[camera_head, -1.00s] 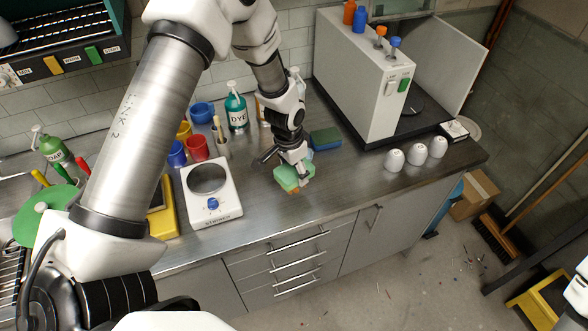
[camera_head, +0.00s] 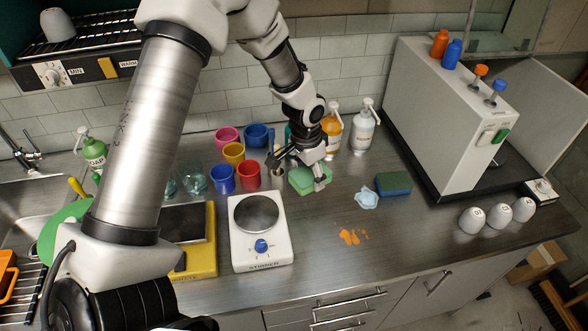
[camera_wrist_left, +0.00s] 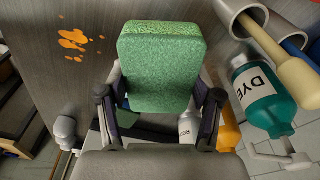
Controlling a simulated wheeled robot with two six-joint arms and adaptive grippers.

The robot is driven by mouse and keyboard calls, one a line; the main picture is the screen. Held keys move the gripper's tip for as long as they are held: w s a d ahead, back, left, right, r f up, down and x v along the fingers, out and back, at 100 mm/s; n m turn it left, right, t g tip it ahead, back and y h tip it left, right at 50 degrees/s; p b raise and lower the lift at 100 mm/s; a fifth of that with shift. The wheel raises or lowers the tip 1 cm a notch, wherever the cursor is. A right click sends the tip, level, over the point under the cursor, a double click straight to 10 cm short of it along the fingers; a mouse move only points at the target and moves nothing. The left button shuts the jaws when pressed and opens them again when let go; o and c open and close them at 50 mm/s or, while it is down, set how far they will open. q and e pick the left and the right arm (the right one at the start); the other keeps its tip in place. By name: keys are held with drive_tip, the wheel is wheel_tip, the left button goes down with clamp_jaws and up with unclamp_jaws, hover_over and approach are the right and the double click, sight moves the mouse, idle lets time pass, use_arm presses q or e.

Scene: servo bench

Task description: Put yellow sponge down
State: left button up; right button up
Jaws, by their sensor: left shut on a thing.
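My left gripper (camera_head: 318,170) is shut on a sponge (camera_head: 310,181), behind and to the right of the white stirrer. The sponge looks green, with a yellow-green edge in the left wrist view (camera_wrist_left: 162,65), where it sits between the two fingers. I cannot tell whether its underside touches the counter (camera_head: 330,275). A second sponge, blue with a dark green top (camera_head: 394,184), lies on the counter to the right. My right gripper is not in view.
An orange spill (camera_head: 351,237) and a light-blue patch (camera_head: 367,197) mark the counter. The stirrer (camera_head: 262,245), coloured cups (camera_head: 223,178) and pump bottles (camera_head: 362,132) stand around the gripper. The front middle counter is otherwise clear.

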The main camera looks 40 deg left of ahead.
sight(311, 198)
use_arm(q)
drive_tip(key=shift+w+a+r+b, duration=0.25)
drive_tip(key=shift+w+a+b, duration=0.4)
drive_tip(key=shift+w, duration=0.15)
drive_tip(key=shift+s+d+f+p, duration=0.1)
drive_tip(key=shift+s+d+p, duration=0.1)
drive_tip(key=shift+d, duration=0.2)
drive_tip(key=shift+s+d+f+p, duration=0.1)
drive_tip(key=shift+s+d+p, duration=0.1)
drive_tip(key=shift+d, duration=0.2)
drive_tip(key=shift+f+p, duration=0.3)
drive_tip(key=shift+f, duration=0.5)
drive_tip(key=f, duration=0.2)
drive_tip(key=f+p, duration=0.1)
drive_tip(key=f, duration=0.1)
drive_tip(key=a+f, duration=0.1)
drive_tip(key=f, duration=0.1)
drive_tip(key=shift+w+f, duration=0.3)
drive_tip(key=shift+s+d+f, duration=0.1)
drive_tip(key=shift+d, duration=0.2)
drive_tip(key=shift+a+f, duration=0.1)
drive_tip(key=shift+f, duration=0.05)
drive_tip(key=o, duration=1.5)
drive_tip(key=shift+a+f, duration=0.1)
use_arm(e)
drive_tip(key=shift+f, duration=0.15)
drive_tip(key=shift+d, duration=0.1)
